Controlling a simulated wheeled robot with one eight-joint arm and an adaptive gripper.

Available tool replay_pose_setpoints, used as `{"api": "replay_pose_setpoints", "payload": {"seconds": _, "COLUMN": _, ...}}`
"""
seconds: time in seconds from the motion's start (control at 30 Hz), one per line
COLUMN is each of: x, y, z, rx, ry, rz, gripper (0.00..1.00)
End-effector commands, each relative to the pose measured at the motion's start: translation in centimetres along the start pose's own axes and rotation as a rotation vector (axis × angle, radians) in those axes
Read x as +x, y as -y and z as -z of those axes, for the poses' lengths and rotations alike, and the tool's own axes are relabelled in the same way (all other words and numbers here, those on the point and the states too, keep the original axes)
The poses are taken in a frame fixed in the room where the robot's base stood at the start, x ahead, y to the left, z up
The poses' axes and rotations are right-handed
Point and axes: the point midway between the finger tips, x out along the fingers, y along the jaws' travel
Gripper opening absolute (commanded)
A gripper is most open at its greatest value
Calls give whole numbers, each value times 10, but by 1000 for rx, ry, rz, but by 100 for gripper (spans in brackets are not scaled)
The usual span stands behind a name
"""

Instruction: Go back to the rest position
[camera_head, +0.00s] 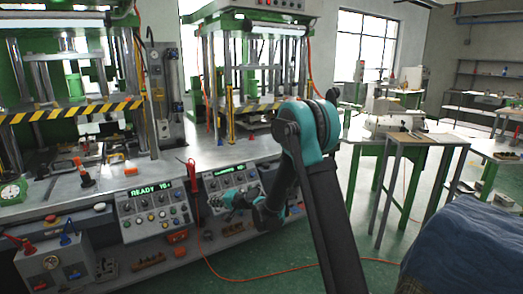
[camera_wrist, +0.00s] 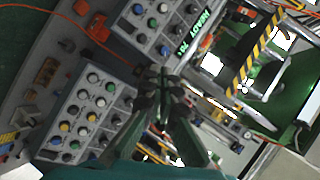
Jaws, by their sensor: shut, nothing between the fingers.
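My gripper (camera_head: 228,204) is at the end of my teal and black arm, low in front of the machine bench, near the right-hand control panel (camera_head: 232,185). In the wrist view my gripper (camera_wrist: 164,76) has its fingers together, with nothing held between them. Behind the fingers, tilted in that view, are a button panel (camera_wrist: 88,112) at the lower left and another panel (camera_wrist: 160,28) with a green READY display. That READY panel (camera_head: 155,208) also shows in the head view, left of my gripper. My arm hides part of the bench's right end.
Two green-framed presses stand on the bench, the left one with a yellow-black striped bar (camera_head: 70,111). A red cable (camera_head: 225,272) lies on the green floor. A small table (camera_head: 425,138) and blue cloth (camera_head: 465,250) are at the right. Open floor lies between bench and tables.

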Motion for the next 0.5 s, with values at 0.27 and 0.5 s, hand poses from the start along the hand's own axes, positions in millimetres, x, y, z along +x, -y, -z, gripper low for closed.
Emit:
{"api": "replay_pose_setpoints", "payload": {"seconds": 0.27, "x": -115, "y": -22, "z": 0, "rx": -171, "ry": 3, "rz": -210, "gripper": 0}}
{"api": "replay_pose_setpoints", "payload": {"seconds": 0.5, "x": -215, "y": -57, "z": -19, "rx": -291, "ry": 22, "rz": -410, "gripper": 0}}
